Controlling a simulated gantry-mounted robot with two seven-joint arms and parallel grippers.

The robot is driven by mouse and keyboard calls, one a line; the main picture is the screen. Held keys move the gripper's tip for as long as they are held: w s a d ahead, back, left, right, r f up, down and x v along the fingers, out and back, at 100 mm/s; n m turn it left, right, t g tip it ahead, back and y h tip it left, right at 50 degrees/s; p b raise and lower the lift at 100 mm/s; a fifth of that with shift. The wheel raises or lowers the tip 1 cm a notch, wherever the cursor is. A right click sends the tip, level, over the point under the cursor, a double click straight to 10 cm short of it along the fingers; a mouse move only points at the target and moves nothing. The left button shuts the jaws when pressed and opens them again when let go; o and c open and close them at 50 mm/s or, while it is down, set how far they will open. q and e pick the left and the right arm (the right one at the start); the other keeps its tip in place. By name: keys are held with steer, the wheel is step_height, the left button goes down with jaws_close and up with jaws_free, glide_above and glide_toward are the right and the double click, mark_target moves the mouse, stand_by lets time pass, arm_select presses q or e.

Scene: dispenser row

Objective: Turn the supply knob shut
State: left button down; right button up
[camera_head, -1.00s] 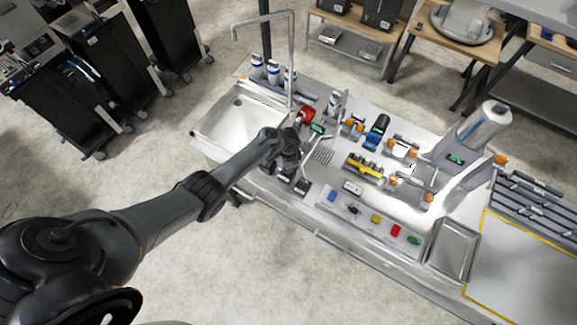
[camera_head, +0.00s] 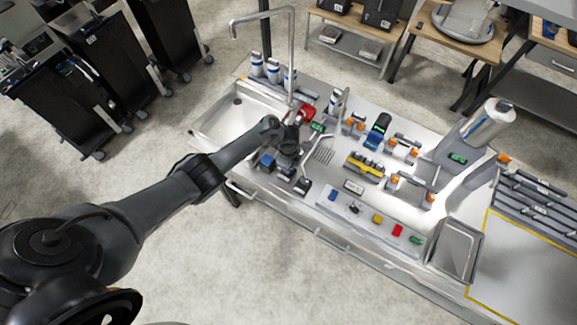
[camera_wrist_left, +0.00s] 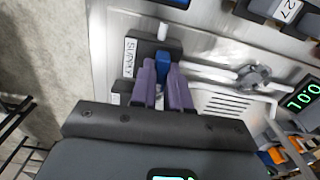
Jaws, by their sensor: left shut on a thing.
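The supply knob (camera_wrist_left: 162,74) is blue and sits on a dark base beside a white label (camera_wrist_left: 129,57) reading SUPPLY, in the left wrist view. My left gripper (camera_wrist_left: 161,80) has its purple fingers on either side of the blue knob and is shut on it. In the head view my left gripper (camera_head: 289,146) is over the counter between the sink and the slotted drain, and hides the knob there. The angle of the knob is hard to read behind the fingers. My right gripper is not in view.
A metal lever with a round hub (camera_wrist_left: 254,76) lies close to the right of the knob, above a slotted drain (camera_wrist_left: 236,105). A green digital display (camera_wrist_left: 301,95) stands beyond. A tall faucet (camera_head: 291,55) and a red part (camera_head: 306,114) are behind the gripper.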

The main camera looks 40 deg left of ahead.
arm_select(q)
steer(key=shift+m, duration=0.4)
steer(key=c, duration=1.1)
jaws_free()
steer(key=shift+r, duration=0.1)
step_height(320, 180, up, 11)
steer(key=p, duration=0.3)
steer(key=shift+f, duration=0.2)
